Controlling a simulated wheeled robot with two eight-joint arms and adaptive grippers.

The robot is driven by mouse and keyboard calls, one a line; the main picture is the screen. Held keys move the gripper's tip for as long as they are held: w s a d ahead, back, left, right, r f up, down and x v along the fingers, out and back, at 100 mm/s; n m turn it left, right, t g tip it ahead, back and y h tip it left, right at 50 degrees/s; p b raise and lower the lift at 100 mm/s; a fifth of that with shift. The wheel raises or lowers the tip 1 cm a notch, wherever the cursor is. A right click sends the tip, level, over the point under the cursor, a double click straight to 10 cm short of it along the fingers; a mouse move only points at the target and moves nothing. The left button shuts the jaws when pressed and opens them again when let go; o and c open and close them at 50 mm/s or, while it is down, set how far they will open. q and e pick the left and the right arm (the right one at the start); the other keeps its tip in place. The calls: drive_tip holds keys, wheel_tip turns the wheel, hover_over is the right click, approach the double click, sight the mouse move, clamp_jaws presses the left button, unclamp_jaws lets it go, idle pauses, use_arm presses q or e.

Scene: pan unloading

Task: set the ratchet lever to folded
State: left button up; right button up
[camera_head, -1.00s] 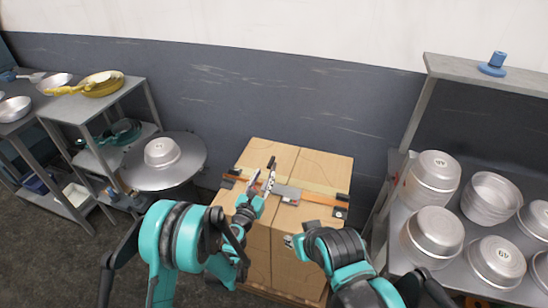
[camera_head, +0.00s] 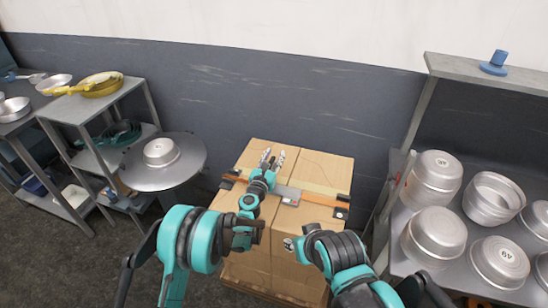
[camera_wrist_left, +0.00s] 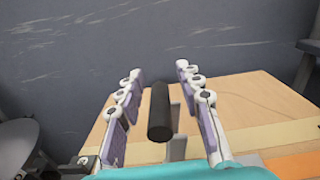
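The ratchet (camera_head: 291,197) sits on an orange strap (camera_head: 320,199) across the top of a cardboard box stack (camera_head: 318,170). In the left wrist view its lever shows as a dark cylindrical grip (camera_wrist_left: 160,112) on a grey metal arm, standing up from the box top. My left gripper (camera_head: 272,156) is over the box top, just left of the ratchet. In the left wrist view the left gripper (camera_wrist_left: 158,90) is open, with one finger on each side of the grip and visible gaps.
A round metal table (camera_head: 140,178) with a pan (camera_head: 161,152) stands left of the boxes. A shelf (camera_head: 112,150) with pans is farther left. A rack (camera_head: 395,250) with several metal pots stands to the right. A wall is behind the boxes.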

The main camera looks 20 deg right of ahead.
use_arm(q)
clamp_jaws()
drive_tip(key=shift+a, duration=0.1)
idle(0.4)
use_arm(e)
drive_tip(key=shift+s+d, duration=0.2)
drive_tip(key=shift+s, duration=0.15)
idle(0.3)
